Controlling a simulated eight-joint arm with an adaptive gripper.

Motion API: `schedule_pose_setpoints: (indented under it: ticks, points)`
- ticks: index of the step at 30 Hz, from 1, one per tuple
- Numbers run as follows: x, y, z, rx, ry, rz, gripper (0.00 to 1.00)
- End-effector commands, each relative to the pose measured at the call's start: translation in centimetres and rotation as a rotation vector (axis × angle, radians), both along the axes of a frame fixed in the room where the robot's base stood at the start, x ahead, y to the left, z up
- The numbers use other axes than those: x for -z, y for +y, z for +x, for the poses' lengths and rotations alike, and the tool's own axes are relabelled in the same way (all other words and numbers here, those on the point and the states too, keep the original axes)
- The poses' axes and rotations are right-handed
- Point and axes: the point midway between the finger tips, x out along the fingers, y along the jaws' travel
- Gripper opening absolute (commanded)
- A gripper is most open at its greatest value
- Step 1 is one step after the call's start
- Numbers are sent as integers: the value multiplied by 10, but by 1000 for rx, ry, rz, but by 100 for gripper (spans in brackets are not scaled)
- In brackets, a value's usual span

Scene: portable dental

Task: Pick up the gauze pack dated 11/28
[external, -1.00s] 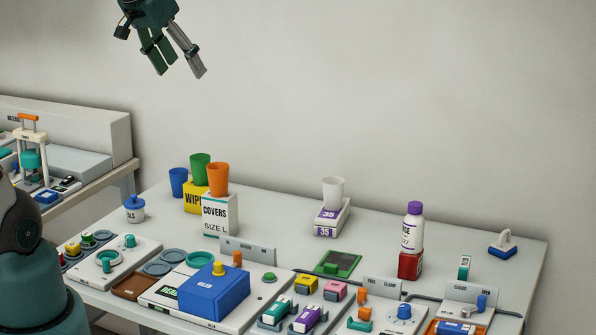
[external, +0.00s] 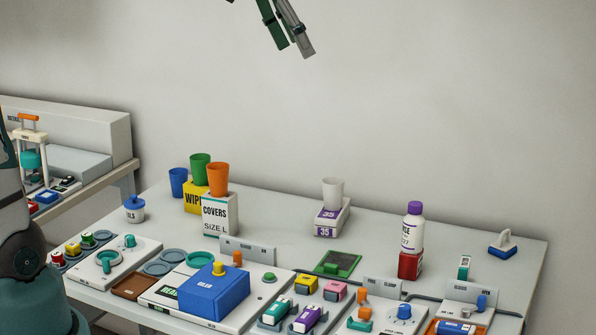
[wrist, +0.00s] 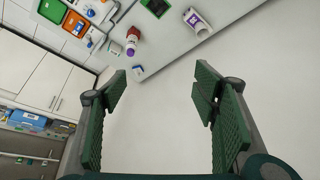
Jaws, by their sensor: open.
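No date 11/28 is legible in either view, so I cannot tell which item is the gauze pack. My gripper (external: 295,50) is high above the table at the top of the external view, far from every item. In the wrist view my gripper (wrist: 161,82) has its green fingers wide apart with nothing between them. White packs with purple "35" labels (external: 325,231) lie under a white cup (external: 333,190) at the table's back middle. They also show in the wrist view (wrist: 204,33).
A purple-capped bottle (external: 412,233) stands on a red block (external: 409,265) at the right. A covers box (external: 219,217) with cups stands at the back left. A blue box (external: 213,293) and several small coloured blocks crowd the front. The back right tabletop (external: 460,225) is mostly clear.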

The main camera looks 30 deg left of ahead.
Motion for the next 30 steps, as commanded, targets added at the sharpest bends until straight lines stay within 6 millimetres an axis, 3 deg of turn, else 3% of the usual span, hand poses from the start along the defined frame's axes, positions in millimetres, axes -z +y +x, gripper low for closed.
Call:
schedule_pose_setpoints:
  ticks: [15, 30]
  points:
    - [18, -136, 53, 263, 32, 21, 60]
    - [55, -277, 77, 522, 54, 34, 60]
